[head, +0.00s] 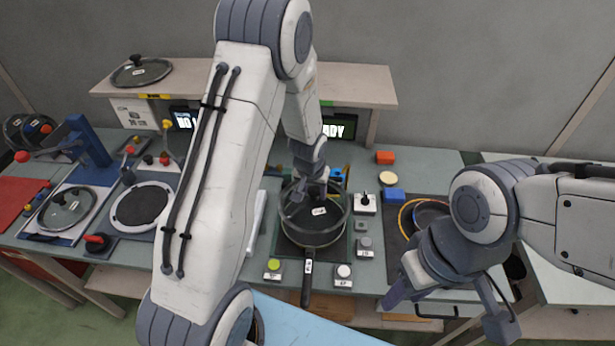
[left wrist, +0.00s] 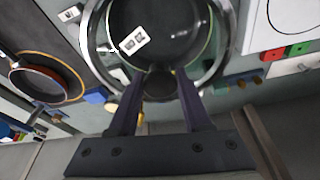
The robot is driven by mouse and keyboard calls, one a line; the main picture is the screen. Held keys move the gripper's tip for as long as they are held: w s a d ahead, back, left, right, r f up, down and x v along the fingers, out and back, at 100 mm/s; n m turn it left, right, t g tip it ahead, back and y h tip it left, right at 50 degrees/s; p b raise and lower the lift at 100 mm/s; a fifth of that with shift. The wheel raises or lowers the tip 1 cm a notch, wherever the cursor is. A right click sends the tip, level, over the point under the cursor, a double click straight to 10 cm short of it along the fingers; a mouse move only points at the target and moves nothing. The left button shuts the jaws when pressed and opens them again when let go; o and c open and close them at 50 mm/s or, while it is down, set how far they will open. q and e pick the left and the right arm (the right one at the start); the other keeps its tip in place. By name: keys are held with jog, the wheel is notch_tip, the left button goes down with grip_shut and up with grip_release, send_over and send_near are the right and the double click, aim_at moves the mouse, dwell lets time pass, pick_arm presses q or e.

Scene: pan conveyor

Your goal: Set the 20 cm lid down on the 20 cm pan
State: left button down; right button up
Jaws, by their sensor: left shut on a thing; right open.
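The glass lid (head: 341,222) with a light rim is over a dark pan in the head view. My left gripper (head: 316,190) is shut on its dark knob (left wrist: 159,84), which shows between the fingers in the left wrist view. The pan's dark handle (head: 307,285) points toward me. Through the glass a white label (left wrist: 134,41) shows; its print is too small to read surely. The lid rim looks wider than the pan rim and seems slightly above it; I cannot tell whether they touch. My right gripper (head: 449,310) is open and empty at the front right.
Another glass lid (head: 66,208) lies on a board at the left, and one (head: 141,71) on the back shelf. Another pan (head: 431,216) stands at the right near my right arm. Small button boxes (head: 343,276) flank the pan. Blue and orange blocks (head: 393,194) lie behind right.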

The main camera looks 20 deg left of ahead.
pick_arm(q)
jog(key=shift+w+a+r, duration=0.15)
jog(key=shift+w+r, duration=0.05)
jog(key=shift+w, duration=0.1)
jog(key=shift+w+f, duration=0.1)
jog(key=shift+f, duration=0.05)
notch_tip(320, 180, down, 8)
jog(key=b, duration=0.7)
jog(key=shift+r, duration=0.2)
pick_arm(e)
notch_tip(320, 180, down, 7)
jog(key=shift+r, duration=0.15)
pick_arm(q)
jog(key=shift+b, duration=0.3)
jog(key=shift+f+b, duration=0.55)
jog(key=shift+b, duration=0.15)
pick_arm(e)
jog(key=shift+f, duration=0.8)
dwell(0.3)
dwell(0.4)
pick_arm(q)
jog(key=shift+c, duration=1.4)
grip_release()
